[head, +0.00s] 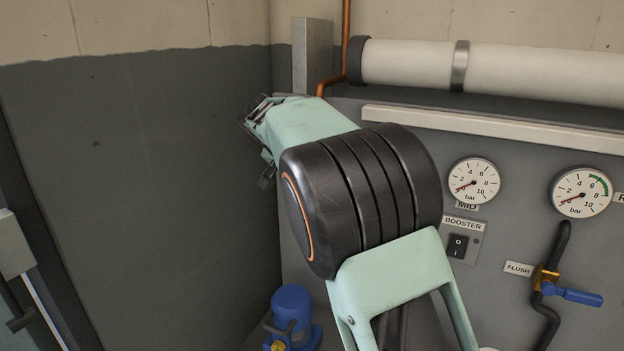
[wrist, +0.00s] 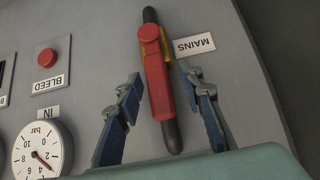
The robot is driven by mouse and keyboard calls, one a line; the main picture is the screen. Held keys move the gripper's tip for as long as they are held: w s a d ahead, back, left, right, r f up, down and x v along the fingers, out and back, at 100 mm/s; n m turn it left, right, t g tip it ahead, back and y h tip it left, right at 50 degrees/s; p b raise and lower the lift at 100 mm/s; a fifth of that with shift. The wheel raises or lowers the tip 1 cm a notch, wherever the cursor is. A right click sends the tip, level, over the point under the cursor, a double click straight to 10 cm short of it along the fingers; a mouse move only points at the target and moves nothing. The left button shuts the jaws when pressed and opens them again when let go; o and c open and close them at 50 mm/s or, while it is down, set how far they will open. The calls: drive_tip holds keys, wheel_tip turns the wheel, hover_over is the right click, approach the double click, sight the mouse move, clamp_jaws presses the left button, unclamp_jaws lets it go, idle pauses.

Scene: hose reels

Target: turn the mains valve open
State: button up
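The mains valve's red lever (wrist: 156,82) shows in the wrist view, beside an upside-down MAINS label (wrist: 194,45). The lever lies lengthwise along a dark pipe (wrist: 173,137), with its round hub toward the top and a brass-coloured body partly behind it. My gripper (wrist: 161,75) is open, with one blue-padded finger on each side of the lever. Gaps show between both fingers and the lever; the depth of the fingertips relative to it is unclear. In the head view my arm hides the mains valve.
A red BLEED button (wrist: 47,57) and the IN gauge (wrist: 42,149) are on the same panel. The head view shows the BOOSTER switch (head: 457,246), a blue FLUSH lever (head: 572,293), two gauges reading low, a blue pump-like unit (head: 291,312) and a wall at left.

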drive_tip(key=v, duration=1.2)
